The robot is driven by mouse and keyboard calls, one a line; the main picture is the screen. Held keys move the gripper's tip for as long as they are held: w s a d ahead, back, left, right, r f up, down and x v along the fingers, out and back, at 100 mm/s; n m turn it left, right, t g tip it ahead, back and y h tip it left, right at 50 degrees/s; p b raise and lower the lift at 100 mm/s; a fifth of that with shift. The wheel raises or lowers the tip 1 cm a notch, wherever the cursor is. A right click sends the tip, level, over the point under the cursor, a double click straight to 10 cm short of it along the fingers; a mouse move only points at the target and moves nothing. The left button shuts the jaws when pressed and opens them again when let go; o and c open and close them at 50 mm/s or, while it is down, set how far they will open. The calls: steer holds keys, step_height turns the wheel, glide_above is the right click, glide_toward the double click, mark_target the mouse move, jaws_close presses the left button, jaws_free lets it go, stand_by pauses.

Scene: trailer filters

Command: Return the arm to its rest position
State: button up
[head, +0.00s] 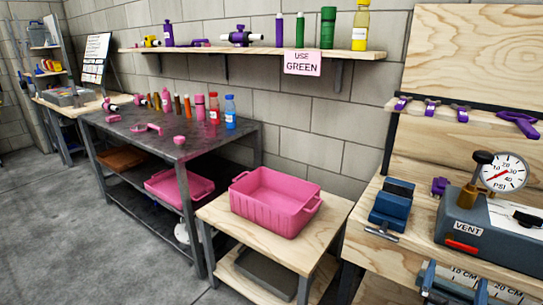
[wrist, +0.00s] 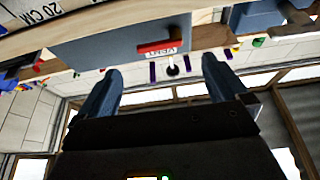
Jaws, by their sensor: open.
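My gripper (wrist: 161,66) shows only in the wrist view. Its two dark blue-grey fingers stand wide apart with nothing between them, so it is open and empty. Past the fingertips, the blue-grey housing with the VENT label (wrist: 90,38) appears upside down, with its red handle (wrist: 155,48). I cannot tell the exact gap to it. The arm is not visible in the head view.
In the head view, the VENT unit (head: 465,232) with a gauge (head: 503,173) stands on the right wooden bench beside a blue vise (head: 392,203). A pink bin (head: 268,207) sits on a low table. Grey floor (head: 60,240) is clear at left.

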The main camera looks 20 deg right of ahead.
steer(key=s+a+n+t+y, duration=0.25)
steer(key=s+a+y, duration=0.35)
steer(key=a, duration=0.4)
steer(key=s+a+n+t+y, duration=0.2)
steer(key=s+a+n+y, duration=0.25)
steer(key=s+a, duration=0.45)
steer(key=s+a+r+n+g+y, duration=0.1)
steer(key=s+a+r+y, duration=0.2)
steer(key=s, duration=0.4)
steer(key=s+a+r+n+g+y, duration=0.2)
steer(key=s+a+r+y, duration=0.2)
steer(key=s+a+r, duration=0.2)
steer(key=shift+s+a+r+n, duration=0.3)
steer(key=shift+s+a, duration=0.25)
steer(key=shift+a, duration=0.4)
steer(key=shift+f+g, duration=0.1)
steer(key=shift+g, duration=0.15)
